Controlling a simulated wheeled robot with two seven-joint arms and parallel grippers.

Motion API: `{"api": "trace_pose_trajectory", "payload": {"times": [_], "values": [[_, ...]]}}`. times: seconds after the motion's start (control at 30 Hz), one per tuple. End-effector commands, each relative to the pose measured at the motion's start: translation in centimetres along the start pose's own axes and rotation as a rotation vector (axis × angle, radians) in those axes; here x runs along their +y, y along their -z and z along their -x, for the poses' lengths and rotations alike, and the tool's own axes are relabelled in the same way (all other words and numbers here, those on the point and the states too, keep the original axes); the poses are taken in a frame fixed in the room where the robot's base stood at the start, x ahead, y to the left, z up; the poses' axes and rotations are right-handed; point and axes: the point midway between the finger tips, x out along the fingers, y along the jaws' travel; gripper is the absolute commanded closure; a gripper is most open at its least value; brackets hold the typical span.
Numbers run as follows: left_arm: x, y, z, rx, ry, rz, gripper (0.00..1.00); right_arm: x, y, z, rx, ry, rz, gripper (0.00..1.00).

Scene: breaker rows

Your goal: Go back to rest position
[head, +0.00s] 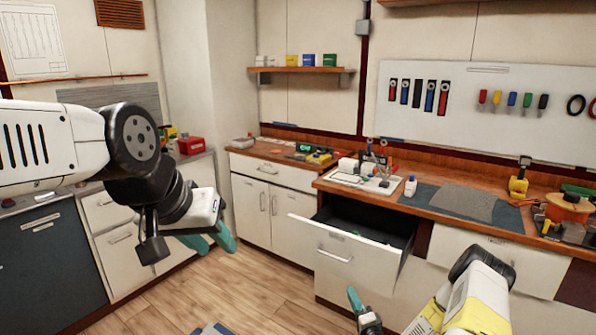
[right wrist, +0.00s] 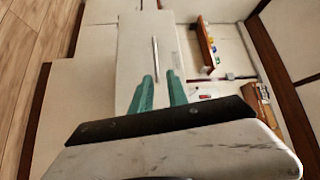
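My left gripper (head: 214,246) hangs in the left half of the head view, in front of the cabinets and above the wood floor. Its teal fingers are apart with nothing visible between them. My right gripper (head: 354,292) is low in the head view, in front of the pulled-out drawer (head: 335,254); only part of its teal fingers shows there. In the right wrist view, its two teal fingers (right wrist: 160,76) stand apart with an empty gap, facing a pale drawer front with a bar handle (right wrist: 155,58).
The drawer juts out below the wooden worktop (head: 440,187), with a dark interior. A grey mat (head: 466,203), a white bottle (head: 410,185) and a yellow tool (head: 518,183) are on the worktop. Open floor (head: 255,290) lies between the left cabinets and the drawer.

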Motion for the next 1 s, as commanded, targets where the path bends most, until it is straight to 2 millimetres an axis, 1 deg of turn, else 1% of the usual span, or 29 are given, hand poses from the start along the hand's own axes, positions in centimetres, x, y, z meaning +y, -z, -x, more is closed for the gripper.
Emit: {"api": "trace_pose_trajectory", "payload": {"times": [0.17,0.37,0.47,0.57,0.67,0.7,0.77,0.8,0.87,0.93,0.97,1.0], "values": [[0.0,0.0,0.1,0.003,0.0,-0.001,0.64,-0.8,0.6,-1.4,-0.044,-0.036,0.068,0.8],[0.0,0.0,0.1,0.002,0.0,-0.001,0.64,-2.5,1.5,-3.5,-0.115,-0.098,0.185,0.8],[0.0,0.0,0.1,0.003,0.0,-0.001,0.64,-3.6,2.1,-4.7,-0.158,-0.141,0.262,0.8],[0.0,0.0,0.1,0.003,0.0,-0.001,0.64,-5.3,3.0,-6.0,-0.208,-0.194,0.36,0.8],[0.0,0.0,0.1,0.002,0.0,-0.001,0.64,-8.0,4.1,-7.5,-0.264,-0.262,0.483,0.8],[0.0,0.0,0.1,0.002,0.0,-0.001,0.64,-9.3,4.6,-7.9,-0.286,-0.295,0.535,0.8],[0.0,0.0,0.1,0.002,0.0,-0.001,0.64,-11.2,5.3,-8.3,-0.316,-0.342,0.61,0.8],[0.0,0.0,0.1,0.003,0.0,-0.001,0.64,-12.6,5.7,-8.4,-0.334,-0.374,0.656,0.8],[0.0,0.0,0.1,0.003,0.0,-0.001,0.64,-14.8,6.3,-8.5,-0.358,-0.42,0.722,0.8],[0.0,0.0,0.1,0.003,0.0,-0.001,0.64,-17.4,7.0,-8.2,-0.383,-0.472,0.793,0.8],[0.0,0.0,0.1,0.002,0.0,-0.001,0.64,-18.6,7.3,-8.0,-0.392,-0.496,0.819,0.8],[0.0,0.0,0.1,0.003,0.0,-0.001,0.64,-20.2,7.6,-7.6,-0.405,-0.525,0.855,0.8]]}}
